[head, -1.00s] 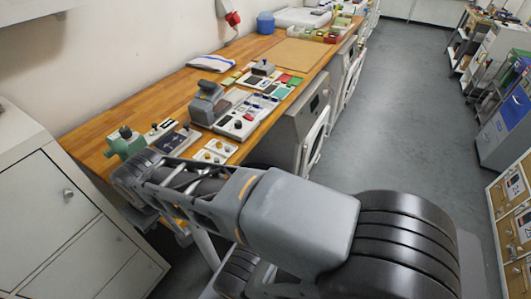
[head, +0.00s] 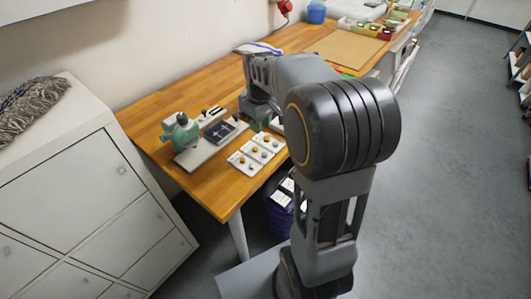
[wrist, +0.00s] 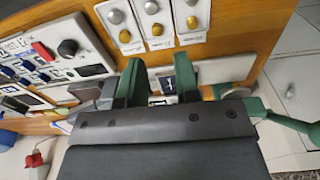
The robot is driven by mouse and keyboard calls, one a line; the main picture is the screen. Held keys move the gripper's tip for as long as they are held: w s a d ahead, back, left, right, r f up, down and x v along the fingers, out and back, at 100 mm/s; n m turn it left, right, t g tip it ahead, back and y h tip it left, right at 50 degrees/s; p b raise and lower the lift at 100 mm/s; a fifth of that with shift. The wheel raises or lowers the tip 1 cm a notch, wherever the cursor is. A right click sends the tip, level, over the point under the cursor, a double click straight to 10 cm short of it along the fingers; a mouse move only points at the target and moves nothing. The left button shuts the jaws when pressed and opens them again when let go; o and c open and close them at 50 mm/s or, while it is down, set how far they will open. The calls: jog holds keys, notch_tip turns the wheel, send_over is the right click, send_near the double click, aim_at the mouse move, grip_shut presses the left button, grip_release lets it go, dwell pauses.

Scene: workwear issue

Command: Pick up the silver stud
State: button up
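Silver studs sit beside gold studs on small white cards at the top of the wrist view, one silver stud (wrist: 116,16) on the left card, another (wrist: 150,7) on the middle card. Which one is the task's stud I cannot tell. The white cards (head: 238,163) lie near the bench's front edge in the head view, their studs small there. My gripper (wrist: 158,80) is open, its two green fingers apart with nothing held between them. In the wrist view it is below the cards. In the head view my arm partly hides the gripper.
A green hand press (head: 180,132) stands left of a dark blue pad (head: 220,131) on the wooden bench (head: 200,185). A panel with a black knob and red switch (wrist: 67,48) shows at left in the wrist view. Grey floor (head: 440,180) is free at right.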

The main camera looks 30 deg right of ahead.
send_over(264, 153)
jog(key=f, duration=0.9)
jog(key=shift+w+a, duration=0.15)
jog(key=shift+w, duration=0.1)
jog(key=f, duration=0.1)
jog(key=f+p, duration=0.1)
jog(key=f, duration=0.2)
jog(key=shift+s+d, duration=0.2)
jog(key=shift+s, duration=0.1)
jog(key=shift+f, duration=0.7)
grip_shut()
